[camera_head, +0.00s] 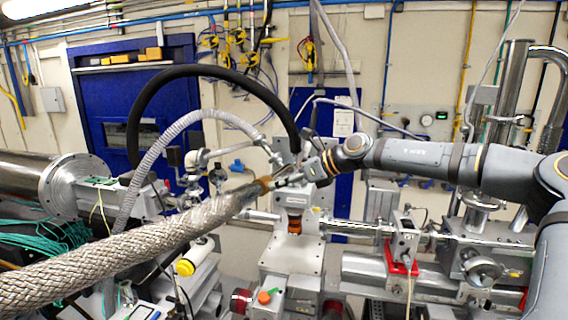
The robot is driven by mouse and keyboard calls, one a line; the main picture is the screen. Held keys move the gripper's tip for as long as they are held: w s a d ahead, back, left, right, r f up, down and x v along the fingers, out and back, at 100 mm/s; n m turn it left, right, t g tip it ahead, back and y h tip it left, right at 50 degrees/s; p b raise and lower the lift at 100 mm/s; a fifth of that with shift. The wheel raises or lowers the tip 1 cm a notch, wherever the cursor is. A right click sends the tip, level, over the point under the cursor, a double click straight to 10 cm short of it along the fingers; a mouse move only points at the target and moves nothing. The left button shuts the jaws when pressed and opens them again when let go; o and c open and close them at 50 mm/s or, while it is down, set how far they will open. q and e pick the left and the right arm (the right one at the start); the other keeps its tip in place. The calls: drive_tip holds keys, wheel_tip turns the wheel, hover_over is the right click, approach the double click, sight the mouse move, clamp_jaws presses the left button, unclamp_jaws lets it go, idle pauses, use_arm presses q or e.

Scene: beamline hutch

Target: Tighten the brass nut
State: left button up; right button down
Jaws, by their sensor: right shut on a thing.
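The brass nut (263,185) is a small brownish-gold piece near the middle of the view, at the upper right end of the thick braided metal hose (130,250). My right gripper (274,182) reaches in from the right and is shut on the nut, its fingers pointing left. The gripper is small here and the fingers partly hide the nut's right side. I cannot tell how far the nut sits on its thread. My left gripper is not in view.
The braided hose crosses the lower left. A black hose (190,72) and a grey corrugated hose (150,160) arch close behind. A grey pedestal (291,258) with an orange-and-black knob (294,222) stands below the gripper. Steel beam pipes and a red-based mount (403,268) fill the right.

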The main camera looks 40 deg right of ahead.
drive_tip(key=shift+w+a+r+g+h+p, duration=0.1)
drive_tip(key=shift+w+r+g+h, duration=0.2)
drive_tip(key=shift+g, duration=0.35)
drive_tip(key=shift+w+a+r+g+h+p, duration=0.15)
drive_tip(key=shift+r+g+h, duration=0.25)
drive_tip(key=shift+g, duration=0.3)
drive_tip(key=shift+w+r+g+h+p, duration=0.1)
drive_tip(key=shift+w+r+g+h, duration=0.2)
drive_tip(key=shift+g, duration=0.35)
drive_tip(key=shift+r, duration=0.1)
drive_tip(key=c, duration=1)
unclamp_jaws()
drive_tip(key=shift+o, duration=0.2)
drive_tip(key=shift+s, duration=0.1)
